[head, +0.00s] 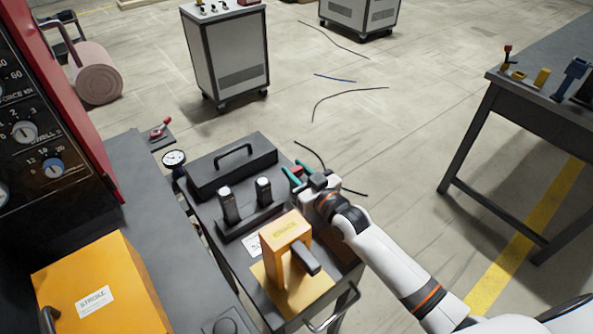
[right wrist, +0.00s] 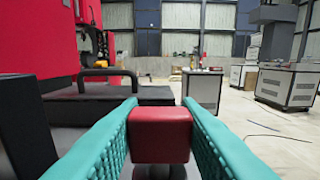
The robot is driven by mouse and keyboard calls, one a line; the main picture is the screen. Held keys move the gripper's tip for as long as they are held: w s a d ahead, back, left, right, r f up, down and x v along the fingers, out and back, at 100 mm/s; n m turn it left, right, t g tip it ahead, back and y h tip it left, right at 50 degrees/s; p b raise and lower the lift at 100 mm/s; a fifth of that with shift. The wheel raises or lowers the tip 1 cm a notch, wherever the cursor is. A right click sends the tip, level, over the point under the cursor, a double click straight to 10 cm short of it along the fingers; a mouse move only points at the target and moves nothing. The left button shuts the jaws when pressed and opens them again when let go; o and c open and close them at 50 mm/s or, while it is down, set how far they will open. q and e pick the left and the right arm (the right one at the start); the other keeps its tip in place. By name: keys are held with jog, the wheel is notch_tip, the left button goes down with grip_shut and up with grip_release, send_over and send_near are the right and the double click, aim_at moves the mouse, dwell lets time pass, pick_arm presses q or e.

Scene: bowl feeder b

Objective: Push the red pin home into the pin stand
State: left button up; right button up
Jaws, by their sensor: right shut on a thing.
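The red pin shows in the right wrist view as a blocky red head (right wrist: 161,135) between the two teal fingers. A dark grey part shows just below it, mostly hidden. A black stand (head: 250,222) with two upright dark cylinders with pale tops is left of the gripper. I cannot tell whether it is the pin stand, or whether the pin touches any stand. My left gripper is out of view.
A black case with a handle (head: 232,168) lies at the cart's back, close to the gripper. An orange press-like fixture (head: 289,232) stands at the front, beside my right arm. A red and black machine (head: 70,95) is on the left. Open floor lies beyond the cart.

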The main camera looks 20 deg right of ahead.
jog(key=shift+f, duration=0.65)
dwell(1.9)
jog(key=o, duration=1.2)
jog(key=shift+c, duration=0.2)
jog(key=b+v, duration=0.1)
jog(key=v, duration=1.1)
jog(key=shift+r, duration=0.1)
jog(key=shift+s, duration=0.1)
